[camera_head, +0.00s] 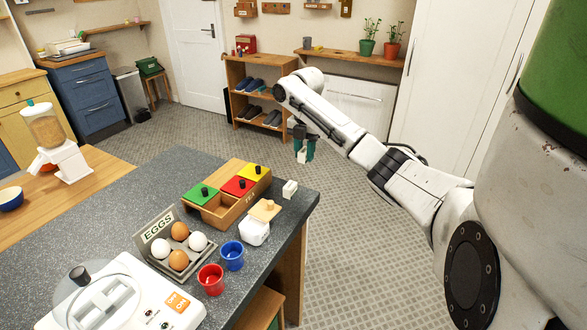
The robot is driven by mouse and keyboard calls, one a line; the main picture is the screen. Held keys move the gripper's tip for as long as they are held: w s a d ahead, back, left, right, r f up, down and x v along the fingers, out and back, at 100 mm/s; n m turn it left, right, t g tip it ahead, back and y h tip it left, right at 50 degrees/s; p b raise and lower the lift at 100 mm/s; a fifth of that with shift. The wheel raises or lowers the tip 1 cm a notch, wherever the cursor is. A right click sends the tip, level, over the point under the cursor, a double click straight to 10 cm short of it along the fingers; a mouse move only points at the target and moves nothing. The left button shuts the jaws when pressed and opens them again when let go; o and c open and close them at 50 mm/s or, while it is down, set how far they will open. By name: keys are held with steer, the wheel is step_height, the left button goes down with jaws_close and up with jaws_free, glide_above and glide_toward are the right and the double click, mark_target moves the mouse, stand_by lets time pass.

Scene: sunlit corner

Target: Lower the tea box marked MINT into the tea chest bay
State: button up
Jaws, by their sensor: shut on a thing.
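My gripper (302,146) hangs in the air past the right edge of the counter, pointing down. It is shut on a small dark green tea box (305,155) with a pale patch; its marking is too small to read. The wooden tea chest (232,213) stands on the counter, to the left of and below my gripper in the picture.
A white appliance (120,300) is in front. Open floor lies right of the counter.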

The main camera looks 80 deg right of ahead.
steer(key=shift+d+r+p, duration=0.2)
steer(key=shift+d, duration=0.35)
steer(key=shift+d+r+p, duration=0.2)
steer(key=shift+d, duration=0.3)
steer(key=w+a+r+p, duration=0.1)
steer(key=w+a+p, duration=0.4)
steer(key=w+a, duration=0.3)
steer(key=w+a+r+p, duration=0.1)
steer(key=w+a+p, duration=0.5)
steer(key=a, duration=1.1)
steer(key=w, duration=0.3)
steer(key=shift+r, duration=0.1)
steer(key=shift+f+b, duration=0.85)
steer(key=shift+f, duration=1.35)
